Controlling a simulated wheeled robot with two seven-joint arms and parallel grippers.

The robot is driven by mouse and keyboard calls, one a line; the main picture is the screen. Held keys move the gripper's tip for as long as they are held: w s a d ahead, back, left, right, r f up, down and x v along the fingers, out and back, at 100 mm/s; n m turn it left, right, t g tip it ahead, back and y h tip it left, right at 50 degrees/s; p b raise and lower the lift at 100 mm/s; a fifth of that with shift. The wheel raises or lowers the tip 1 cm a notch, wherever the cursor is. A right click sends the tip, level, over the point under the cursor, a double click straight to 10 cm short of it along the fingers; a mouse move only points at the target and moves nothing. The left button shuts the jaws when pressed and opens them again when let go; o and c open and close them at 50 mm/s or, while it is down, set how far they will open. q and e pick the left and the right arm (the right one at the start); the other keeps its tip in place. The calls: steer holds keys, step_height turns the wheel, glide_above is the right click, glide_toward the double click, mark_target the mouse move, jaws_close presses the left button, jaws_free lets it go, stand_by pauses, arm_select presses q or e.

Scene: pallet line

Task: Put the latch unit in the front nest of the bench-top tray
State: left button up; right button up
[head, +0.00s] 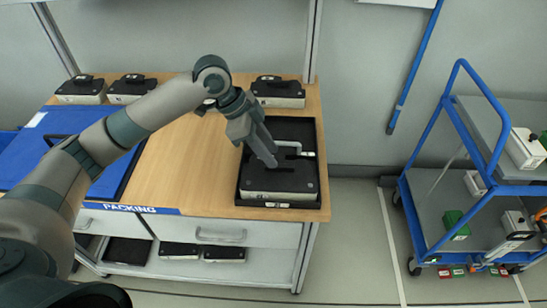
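The black bench-top tray (309,131) stands at the right end of the wooden bench. A latch unit (299,180) with a dark top and pale front face sits in the front part of the tray and looks level. A light grey bent piece (290,144) shows at its rear edge. The rear part of the tray looks empty. My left gripper (270,159) reaches down from the upper left, with its tip at the unit's top. The fingers overlap in this view, so I cannot tell whether they grip it. My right gripper is out of view.
Several similar units stand along the bench's back edge, one (278,94) behind the tray. A blue mat (55,145) covers the bench's left side. More units lie on the shelf below. A blue trolley (430,205) stands to the right, across a strip of floor.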

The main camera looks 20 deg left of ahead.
arm_select(q)
steer(key=b+v, duration=0.1)
steer(key=v, duration=0.7)
steer(key=shift+a+r, duration=0.2)
steer(key=shift+r, duration=0.15)
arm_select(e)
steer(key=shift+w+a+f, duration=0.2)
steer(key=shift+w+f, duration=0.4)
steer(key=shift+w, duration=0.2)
arm_select(q)
steer(key=shift+s, duration=0.1)
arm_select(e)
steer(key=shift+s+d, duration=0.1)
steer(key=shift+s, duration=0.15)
